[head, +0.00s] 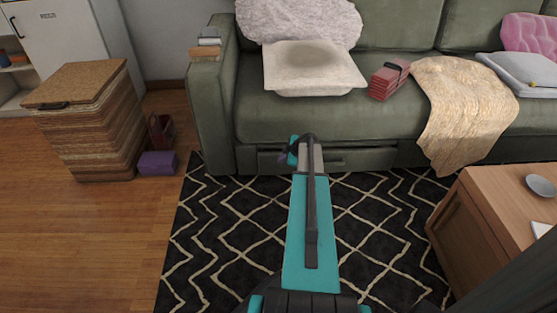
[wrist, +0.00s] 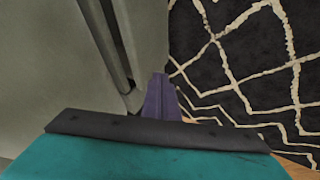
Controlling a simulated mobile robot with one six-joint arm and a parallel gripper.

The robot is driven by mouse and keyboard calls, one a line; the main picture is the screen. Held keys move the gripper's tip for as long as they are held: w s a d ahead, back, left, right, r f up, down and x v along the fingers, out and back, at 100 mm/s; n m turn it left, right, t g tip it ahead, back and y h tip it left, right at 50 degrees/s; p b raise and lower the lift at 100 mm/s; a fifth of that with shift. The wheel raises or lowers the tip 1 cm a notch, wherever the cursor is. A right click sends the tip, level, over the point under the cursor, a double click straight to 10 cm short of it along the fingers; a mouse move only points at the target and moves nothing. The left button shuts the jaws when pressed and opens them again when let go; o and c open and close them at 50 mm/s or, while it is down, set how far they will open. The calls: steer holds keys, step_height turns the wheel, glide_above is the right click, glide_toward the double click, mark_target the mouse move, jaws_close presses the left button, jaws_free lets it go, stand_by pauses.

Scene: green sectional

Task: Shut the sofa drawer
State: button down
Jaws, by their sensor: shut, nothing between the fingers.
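The green sofa (head: 300,117) stands across the back of the head view. Its drawer (head: 358,160) is low in the base under the seat, with a dark strip along the front. The drawer front looks nearly flush with the base, but my arm covers its left part, so any small gap is hard to judge. My gripper (head: 285,157) is at the drawer's left end, partly hidden behind my arm's wrist. In the wrist view my purple gripper fingers (wrist: 161,98) are together and empty, beside a grey-green panel with a dark groove. I cannot tell whether they touch it.
A black rug (head: 235,215) with pale lines lies before the sofa. A wooden table (head: 490,220) stands at the right. A wood-sided box (head: 95,130) and a purple box (head: 158,163) stand at the left. A beige throw (head: 455,110) hangs over the seat front.

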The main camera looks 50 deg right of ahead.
steer(key=p+v, duration=0.1)
steer(key=v, duration=0.5)
steer(key=shift+r, duration=0.2)
steer(key=shift+s, duration=0.15)
